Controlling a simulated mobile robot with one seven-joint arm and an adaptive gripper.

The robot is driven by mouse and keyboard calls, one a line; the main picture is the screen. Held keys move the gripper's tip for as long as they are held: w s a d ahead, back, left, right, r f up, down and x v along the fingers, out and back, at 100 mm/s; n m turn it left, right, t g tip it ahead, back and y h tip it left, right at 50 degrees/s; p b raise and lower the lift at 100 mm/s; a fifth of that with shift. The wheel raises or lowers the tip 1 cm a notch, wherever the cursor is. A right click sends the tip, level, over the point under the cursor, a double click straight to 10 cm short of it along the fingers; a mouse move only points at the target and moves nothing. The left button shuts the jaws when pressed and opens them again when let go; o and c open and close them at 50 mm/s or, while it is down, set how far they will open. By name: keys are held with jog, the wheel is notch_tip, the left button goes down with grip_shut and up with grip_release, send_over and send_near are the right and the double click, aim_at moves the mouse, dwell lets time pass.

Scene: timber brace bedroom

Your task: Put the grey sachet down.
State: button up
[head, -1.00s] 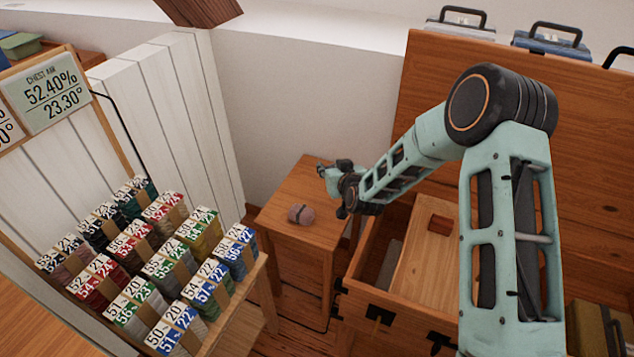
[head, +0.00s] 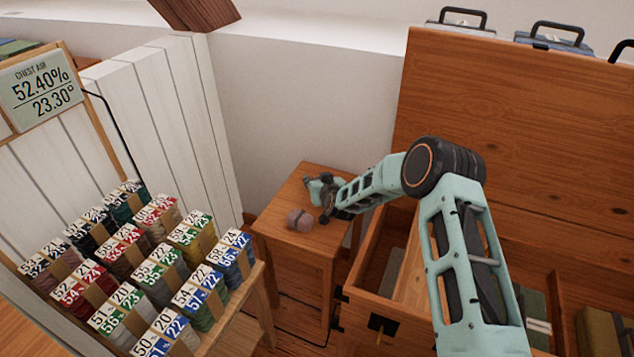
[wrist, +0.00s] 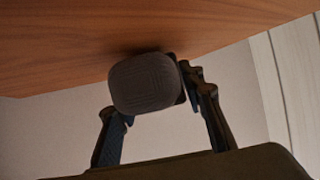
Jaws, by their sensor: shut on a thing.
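The grey sachet (wrist: 145,84) shows in the wrist view as a dark, rounded, ribbed thing between the fingers of my gripper (wrist: 156,102). The gripper is shut on it. Its upper edge in that view overlaps the wooden top, with a dark shadow beside it; I cannot tell whether it touches the wood. In the head view my gripper (head: 325,206) is low over the small wooden stand (head: 277,232), near its right side.
An open wooden chest (head: 365,305) stands close on the right. A rack of numbered bundles (head: 258,285) stands at the left. White panelling (head: 180,110) and the wall are behind.

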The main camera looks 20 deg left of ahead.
jog(key=shift+f, duration=0.3)
jog(key=o, duration=1.2)
jog(key=shift+r, duration=0.1)
jog(key=shift+r, duration=0.3)
jog(key=p+v, duration=0.3)
jog(key=v, duration=0.8)
jog(key=shift+s+d, duration=0.25)
jog(key=shift+s, duration=0.1)
